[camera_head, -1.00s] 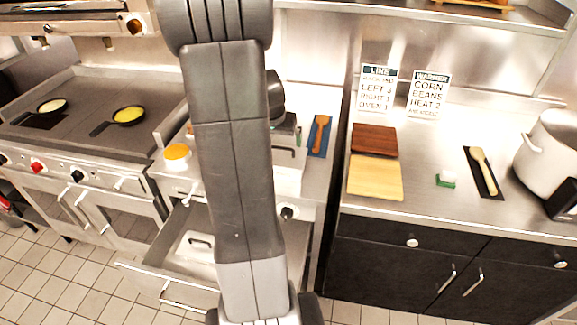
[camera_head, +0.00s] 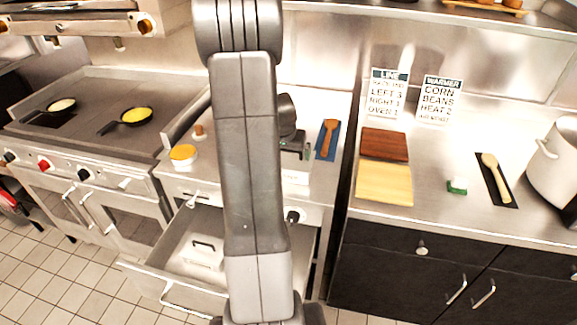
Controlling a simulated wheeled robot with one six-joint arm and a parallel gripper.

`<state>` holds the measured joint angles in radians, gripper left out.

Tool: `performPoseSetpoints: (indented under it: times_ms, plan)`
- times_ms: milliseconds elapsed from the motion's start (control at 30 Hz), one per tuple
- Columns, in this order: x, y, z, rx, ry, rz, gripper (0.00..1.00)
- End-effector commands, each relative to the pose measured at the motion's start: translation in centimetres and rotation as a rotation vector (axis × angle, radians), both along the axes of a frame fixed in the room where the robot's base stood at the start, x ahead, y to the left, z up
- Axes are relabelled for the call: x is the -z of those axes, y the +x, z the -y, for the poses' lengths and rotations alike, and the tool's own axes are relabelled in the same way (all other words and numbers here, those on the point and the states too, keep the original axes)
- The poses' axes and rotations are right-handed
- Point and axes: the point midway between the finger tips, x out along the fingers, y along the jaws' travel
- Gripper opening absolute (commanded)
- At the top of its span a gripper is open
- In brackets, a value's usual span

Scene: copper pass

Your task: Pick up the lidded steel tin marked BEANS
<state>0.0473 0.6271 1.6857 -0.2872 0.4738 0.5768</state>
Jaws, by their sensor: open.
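A pale steel lidded tin (camera_head: 203,252) with a dark-edged handle on its lid lies in the open drawer, lower left of centre. No marking on it can be read, so I cannot tell whether it says BEANS. My arm stands upright across the middle of the view and hides the right part of the drawer. My gripper (camera_head: 298,148) shows only partly, behind the arm, above the counter over the drawer. It is apart from the tin, and I see nothing held in it.
The open drawer (camera_head: 165,272) juts out over the tiled floor. A griddle with two pans (camera_head: 124,118) is at left. An orange-topped container (camera_head: 183,153) stands on the counter. Boards (camera_head: 384,183), a green-and-white block (camera_head: 457,187), a spoon (camera_head: 496,178) and a pot (camera_head: 556,165) are right. A sign (camera_head: 440,99) reads WARMER, CORN, BEANS.

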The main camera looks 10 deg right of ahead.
Motion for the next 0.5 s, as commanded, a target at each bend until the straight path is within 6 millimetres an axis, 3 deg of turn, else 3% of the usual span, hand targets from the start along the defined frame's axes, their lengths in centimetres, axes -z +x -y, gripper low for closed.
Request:
performPoseSetpoints:
  times_ms: [67, 433, 500]
  plan:
    - [-0.03, 0.0, 0.0, 0.0, 0.0, 0.0, 0.92]
    - [-0.05, -0.02, 0.0, 0.0, 0.0, 0.0, 0.2]
    - [-0.16, 0.05, 0.01, 0.0, 0.0, 0.002, 0.16]
